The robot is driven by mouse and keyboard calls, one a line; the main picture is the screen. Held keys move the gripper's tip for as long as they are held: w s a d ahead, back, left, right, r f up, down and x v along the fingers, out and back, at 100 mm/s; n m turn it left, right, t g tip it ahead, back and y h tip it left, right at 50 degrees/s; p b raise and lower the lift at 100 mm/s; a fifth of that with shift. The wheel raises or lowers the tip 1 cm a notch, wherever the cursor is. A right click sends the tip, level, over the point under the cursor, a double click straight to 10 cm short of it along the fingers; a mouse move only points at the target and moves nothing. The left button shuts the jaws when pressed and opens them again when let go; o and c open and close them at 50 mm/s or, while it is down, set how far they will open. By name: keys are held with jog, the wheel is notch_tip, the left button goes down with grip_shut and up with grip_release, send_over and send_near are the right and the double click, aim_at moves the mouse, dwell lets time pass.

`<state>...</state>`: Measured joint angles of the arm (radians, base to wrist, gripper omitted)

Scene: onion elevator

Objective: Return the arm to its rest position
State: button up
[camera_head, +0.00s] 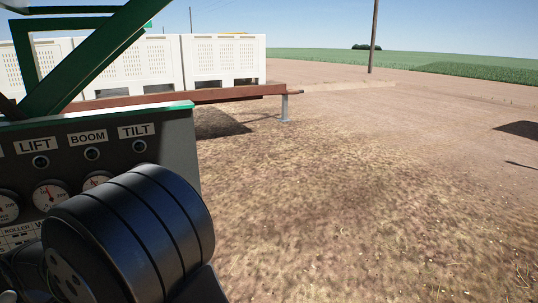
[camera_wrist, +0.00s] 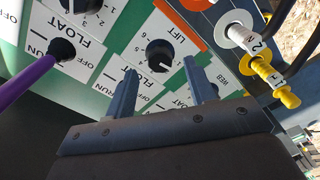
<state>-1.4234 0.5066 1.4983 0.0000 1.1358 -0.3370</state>
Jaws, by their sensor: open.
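In the wrist view my gripper (camera_wrist: 159,67) is open, its two grey fingers spread with nothing visible between them. They point at a green and white control panel (camera_wrist: 113,72) that appears tilted. A black LIFT knob (camera_wrist: 159,55) with a number scale shows just beyond the fingertips; I cannot tell whether they touch the panel. My black arm link (camera_head: 135,235) fills the lower left of the head view. My gripper does not show in that view.
A purple-handled lever (camera_wrist: 28,82) with a black boot is at left. White (camera_wrist: 240,36) and yellow (camera_wrist: 268,75) fittings stick out at right. The head view shows a gauge panel (camera_head: 100,150), a rusty beam (camera_head: 190,97) and white crates (camera_head: 225,60). Open soil lies right.

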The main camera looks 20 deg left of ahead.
notch_tip(320, 180, up, 14)
notch_tip(320, 180, down, 18)
jog(key=shift+r, duration=0.15)
jog(key=m, duration=0.3)
jog(key=shift+r, duration=0.15)
jog(key=m, duration=0.4)
jog(key=shift+m, duration=0.4)
jog(key=m, duration=0.8)
